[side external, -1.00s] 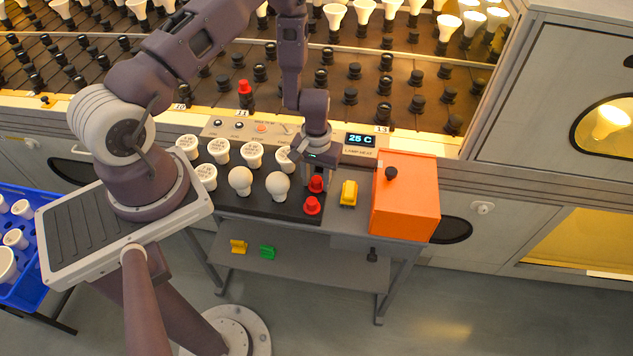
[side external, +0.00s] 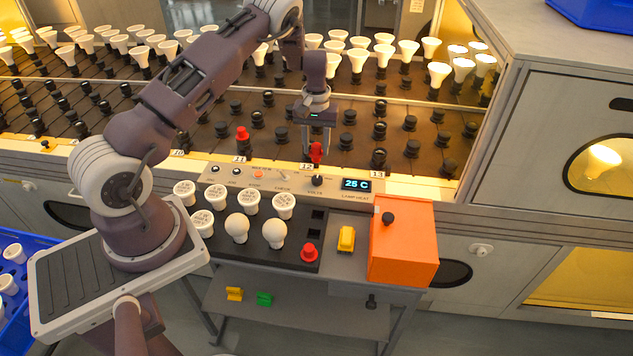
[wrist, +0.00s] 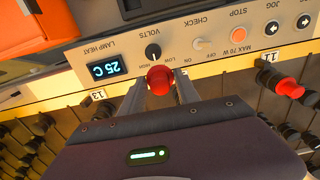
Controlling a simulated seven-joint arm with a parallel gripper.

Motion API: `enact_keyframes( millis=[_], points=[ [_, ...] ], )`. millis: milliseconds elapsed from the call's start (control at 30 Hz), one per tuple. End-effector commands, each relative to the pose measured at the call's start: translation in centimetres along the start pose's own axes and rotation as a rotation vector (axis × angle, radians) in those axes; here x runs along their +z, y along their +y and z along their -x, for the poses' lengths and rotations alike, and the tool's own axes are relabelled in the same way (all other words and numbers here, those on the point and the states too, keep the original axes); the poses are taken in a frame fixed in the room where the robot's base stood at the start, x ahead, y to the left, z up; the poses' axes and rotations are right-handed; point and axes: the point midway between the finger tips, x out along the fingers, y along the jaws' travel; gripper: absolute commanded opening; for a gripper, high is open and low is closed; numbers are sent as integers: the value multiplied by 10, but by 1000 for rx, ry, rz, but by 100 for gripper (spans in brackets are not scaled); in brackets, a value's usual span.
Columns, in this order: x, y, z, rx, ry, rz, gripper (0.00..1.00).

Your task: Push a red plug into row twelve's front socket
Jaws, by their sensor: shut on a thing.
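My gripper (side external: 316,128) points down over the front edge of the burn-in rack, at the label 12 (side external: 307,166). It is shut on a red plug (side external: 316,153). In the wrist view the plug (wrist: 159,79) sits between the two fingers (wrist: 160,95), in front of the control panel's edge. Row twelve's front socket is hidden by the plug and gripper, and I cannot tell whether the plug touches it. Another red plug (side external: 242,134) stands at the front of row 11; it also shows in the wrist view (wrist: 289,88). A third red plug (side external: 309,253) stands on the black tray (side external: 290,262).
The control panel (side external: 270,178) with knobs and a 25 C display (side external: 356,184) lies just before the rack edge. Bulbs fill part of the tray. A yellow block (side external: 346,239) and an orange box (side external: 403,241) stand to its right. Black sockets (side external: 348,144) surround the gripper.

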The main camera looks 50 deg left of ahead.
Motion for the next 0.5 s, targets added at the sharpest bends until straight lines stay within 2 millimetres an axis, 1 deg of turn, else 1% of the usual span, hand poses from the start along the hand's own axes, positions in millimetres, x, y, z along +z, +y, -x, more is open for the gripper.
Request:
enact_keyframes(
  millis=[33,100,200,333,433,500],
  points=[
    [-26,-9,5,-2,7,-2,0],
    [-53,-20,14,-3,5,-20,0],
    [-79,-30,28,-3,3,-61,0],
    [-94,-37,41,0,1,-120,0],
    [-98,-39,46,1,-1,-157,0],
    [-98,-40,44,3,-2,-169,0]
  ],
)
